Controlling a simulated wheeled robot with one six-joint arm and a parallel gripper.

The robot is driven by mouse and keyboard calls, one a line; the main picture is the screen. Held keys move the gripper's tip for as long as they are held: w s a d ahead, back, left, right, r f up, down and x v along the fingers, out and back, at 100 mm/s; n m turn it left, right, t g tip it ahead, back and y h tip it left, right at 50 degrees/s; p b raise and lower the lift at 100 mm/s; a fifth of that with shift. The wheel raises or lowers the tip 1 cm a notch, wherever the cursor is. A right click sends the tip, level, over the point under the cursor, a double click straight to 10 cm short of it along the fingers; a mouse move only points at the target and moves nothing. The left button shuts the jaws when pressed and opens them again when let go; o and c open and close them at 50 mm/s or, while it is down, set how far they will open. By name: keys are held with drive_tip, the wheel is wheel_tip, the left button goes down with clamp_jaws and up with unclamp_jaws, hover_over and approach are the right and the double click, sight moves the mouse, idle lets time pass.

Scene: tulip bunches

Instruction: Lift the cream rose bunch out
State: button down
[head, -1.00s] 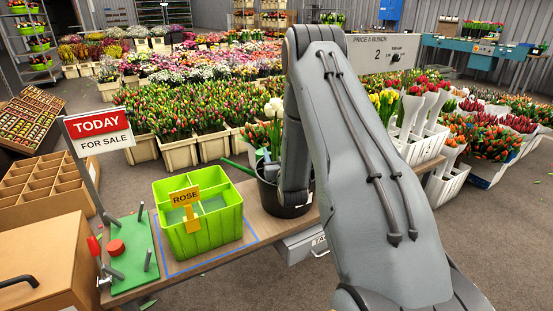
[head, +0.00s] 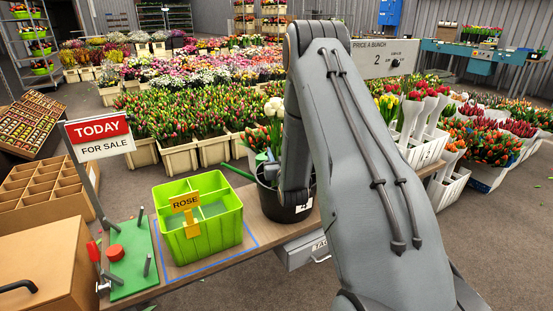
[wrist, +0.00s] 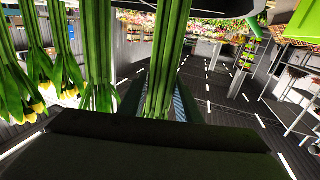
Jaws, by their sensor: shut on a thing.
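The cream bunch (head: 273,107) shows its pale heads above a black bucket (head: 270,205), just left of my arm. Its green stems (wrist: 165,60) run between my jaws in the wrist view. My gripper (wrist: 160,98) is shut on these stems.
A green crate (head: 226,228) with a ROSE tag stands left of the bucket on the wooden bench (head: 255,228). A green board with pegs (head: 128,268) and a TODAY sign (head: 100,128) are farther left. Yellow-headed stems (wrist: 35,105) hang close by in the wrist view.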

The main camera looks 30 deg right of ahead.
wheel_tip(320, 180, up, 16)
drive_tip(key=shift+p, duration=0.35)
